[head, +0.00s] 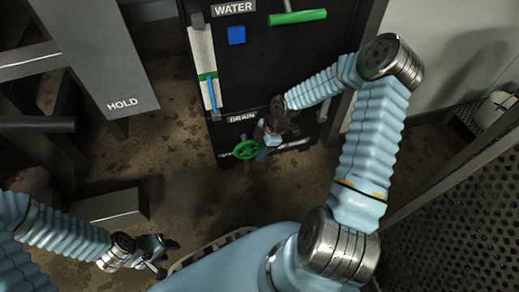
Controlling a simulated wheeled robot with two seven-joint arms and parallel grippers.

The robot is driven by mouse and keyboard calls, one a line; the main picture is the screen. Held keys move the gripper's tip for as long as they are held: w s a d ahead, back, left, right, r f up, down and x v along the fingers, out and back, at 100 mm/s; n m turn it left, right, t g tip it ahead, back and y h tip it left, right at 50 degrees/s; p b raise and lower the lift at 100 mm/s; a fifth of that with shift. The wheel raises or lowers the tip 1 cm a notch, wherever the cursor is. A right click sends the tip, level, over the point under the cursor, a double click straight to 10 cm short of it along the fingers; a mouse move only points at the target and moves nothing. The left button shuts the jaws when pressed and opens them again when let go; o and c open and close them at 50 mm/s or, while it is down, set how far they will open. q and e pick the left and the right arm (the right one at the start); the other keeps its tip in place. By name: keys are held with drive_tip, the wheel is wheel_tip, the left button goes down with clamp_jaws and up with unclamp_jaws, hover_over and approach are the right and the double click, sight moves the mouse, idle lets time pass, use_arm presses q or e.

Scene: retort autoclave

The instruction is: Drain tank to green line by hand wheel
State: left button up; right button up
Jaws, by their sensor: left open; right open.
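The green hand wheel (244,149) sits low on the black panel, below the DRAIN label (241,118). My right gripper (264,142) is open at the wheel's right side and overlaps its edge in the picture; I cannot tell if they touch. The tank's level gauge (201,52) is a pale upright strip at the panel's left. A blue column (212,94) fills its lower part, and its top appears close to the green line (207,76). My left gripper (163,248) is open and empty, low at the left, away from the panel.
A grey HOLD panel (98,55) stands at the left. A perforated metal panel (460,225) is at the right. Stained floor lies between.

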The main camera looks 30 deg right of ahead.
drive_tip(key=shift+c, duration=0.2)
clamp_jaws()
drive_tip(key=shift+r+p, duration=0.1)
drive_tip(key=shift+p, duration=0.45)
drive_tip(key=shift+y, duration=0.4)
drive_tip(key=shift+a+f, duration=0.1)
drive_tip(key=shift+f, duration=0.15)
drive_tip(key=shift+o, duration=0.2)
unclamp_jaws()
